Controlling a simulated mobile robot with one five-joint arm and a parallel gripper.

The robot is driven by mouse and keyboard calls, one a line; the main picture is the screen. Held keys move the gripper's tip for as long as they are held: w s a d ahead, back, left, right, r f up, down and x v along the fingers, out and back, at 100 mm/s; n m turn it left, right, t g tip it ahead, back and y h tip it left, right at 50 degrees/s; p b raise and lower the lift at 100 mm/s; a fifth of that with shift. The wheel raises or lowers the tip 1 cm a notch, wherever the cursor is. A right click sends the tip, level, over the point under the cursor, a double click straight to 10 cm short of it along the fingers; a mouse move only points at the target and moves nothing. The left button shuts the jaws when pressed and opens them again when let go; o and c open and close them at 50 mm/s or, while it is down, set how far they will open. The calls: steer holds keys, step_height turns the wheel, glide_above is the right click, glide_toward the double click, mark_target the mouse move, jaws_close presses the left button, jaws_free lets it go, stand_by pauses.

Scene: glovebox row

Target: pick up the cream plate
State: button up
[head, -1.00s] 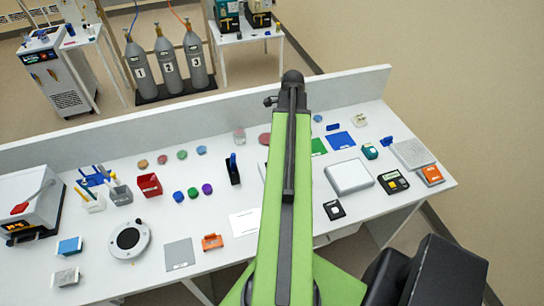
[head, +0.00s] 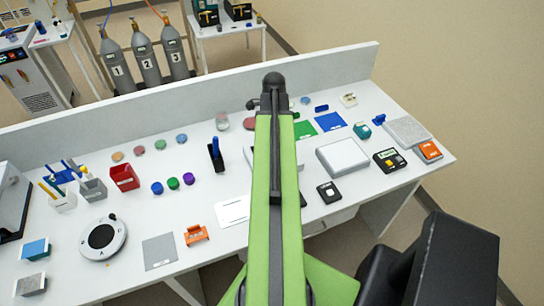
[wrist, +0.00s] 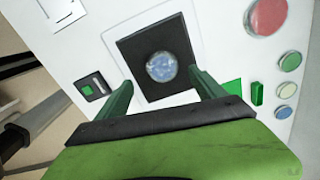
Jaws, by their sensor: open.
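My gripper (wrist: 160,90) is open in the wrist view, its two dark green fingers at the near edge of a black square plate (wrist: 128,48). A blue marbled round spot (wrist: 161,67) shows on the plate between the fingers. I cannot tell whether they touch it. In the head view my green arm hides the gripper. I cannot make out a clearly cream plate. A pale slab (head: 342,156) and a pale speckled slab (head: 406,131) lie right of my arm. A small cream piece (head: 348,100) lies near the back wall.
Left of my arm are a red bin (head: 124,178), several coloured discs, a round dial device (head: 103,237) and an orange block (head: 196,234). Right of it are blue (head: 331,121) and green (head: 304,130) squares and a black-and-yellow box (head: 389,161). A low wall (head: 190,100) closes the back.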

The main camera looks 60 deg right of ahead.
steer(key=f+b, duration=0.5)
steer(key=shift+w+d+f, duration=0.1)
steer(key=shift+w+f, duration=0.1)
steer(key=shift+w, duration=0.1)
steer(key=shift+r, duration=0.2)
steer(key=shift+c, duration=0.2)
steer(key=c, duration=1.5)
steer(key=shift+r, duration=0.1)
